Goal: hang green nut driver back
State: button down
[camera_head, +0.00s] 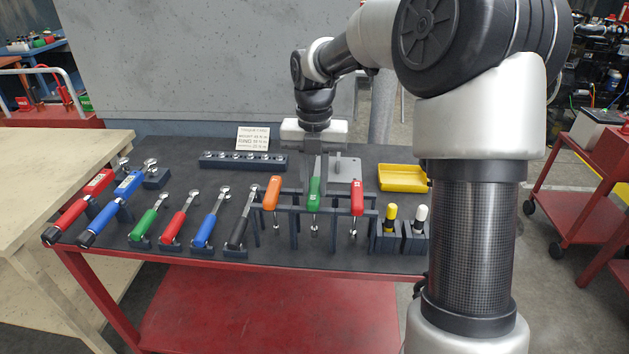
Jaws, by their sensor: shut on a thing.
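The green nut driver (314,196) stands upright in the middle of the dark rack (338,210), its handle up and its metal shaft pointing down. My gripper (314,178) points down from above and is shut on the top of the green handle. An orange nut driver (271,193) hangs in the rack to its left, and a red one (357,198) hangs to its right. Both lean slightly. I cannot tell whether the rack bears the green driver's weight.
Several ratchets and wrenches, such as the black one (243,217), lie in holders to the left. A socket rail (243,160), a small sign (252,138) and a yellow tray (403,178) stand behind. Yellow (390,216) and white-topped (420,217) tools stand at right.

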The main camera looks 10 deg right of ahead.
aim_at(315, 188)
jog(key=shift+f, duration=0.1)
jog(key=c, duration=1.1)
grip_release()
jog(key=shift+r+p, duration=1.85)
jog(key=shift+p, duration=0.2)
notch_tip(315, 188, up, 6)
jog(key=p, duration=0.6)
jog(key=shift+f, duration=0.1)
